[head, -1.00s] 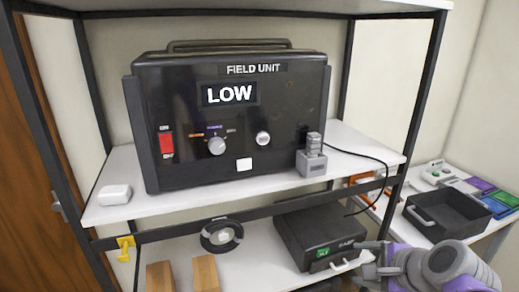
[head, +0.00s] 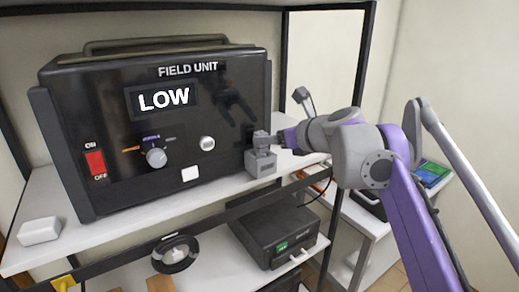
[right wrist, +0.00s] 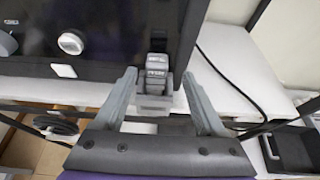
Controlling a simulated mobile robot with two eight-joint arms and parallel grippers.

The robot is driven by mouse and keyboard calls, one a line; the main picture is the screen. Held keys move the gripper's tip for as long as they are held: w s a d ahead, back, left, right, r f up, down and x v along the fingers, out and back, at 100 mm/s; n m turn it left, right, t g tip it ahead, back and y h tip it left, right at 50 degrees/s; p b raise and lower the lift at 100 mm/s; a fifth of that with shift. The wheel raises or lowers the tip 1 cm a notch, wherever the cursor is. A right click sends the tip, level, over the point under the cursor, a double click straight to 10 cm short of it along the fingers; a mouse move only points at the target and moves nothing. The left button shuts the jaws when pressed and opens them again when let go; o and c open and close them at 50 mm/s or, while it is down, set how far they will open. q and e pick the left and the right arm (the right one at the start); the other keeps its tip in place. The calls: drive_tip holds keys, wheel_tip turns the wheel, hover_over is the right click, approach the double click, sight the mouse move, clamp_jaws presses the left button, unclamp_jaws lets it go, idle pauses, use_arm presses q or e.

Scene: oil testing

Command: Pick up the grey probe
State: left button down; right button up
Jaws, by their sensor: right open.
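The grey probe (head: 262,139) stands upright in a small grey holder (head: 262,165) on the upper shelf, at the right front of the field unit. The probe also shows in the right wrist view (right wrist: 156,64), with the holder (right wrist: 153,100) below it. My right gripper (head: 277,141) is at the probe from the right. In the right wrist view its two fingers (right wrist: 159,78) are spread wide, one on each side of the probe and holder, with gaps visible. Nothing is held. My left gripper is not in view.
The black field unit (head: 225,100), its display reading LOW, stands close beside the probe. A black cable (right wrist: 225,80) runs along the shelf (right wrist: 225,98) on the right. A white box (head: 39,231) sits at the shelf's left end. A black device (head: 275,235) is on the lower shelf.

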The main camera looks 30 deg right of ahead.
sight(261, 151)
drive_tip(key=x, duration=0.5)
drive_tip(key=shift+w+a, duration=0.15)
drive_tip(key=shift+a, duration=0.1)
drive_tip(key=shift+c, duration=0.4)
drive_tip(key=shift+r, duration=0.1)
drive_tip(key=shift+c, duration=1.3)
clamp_jaws()
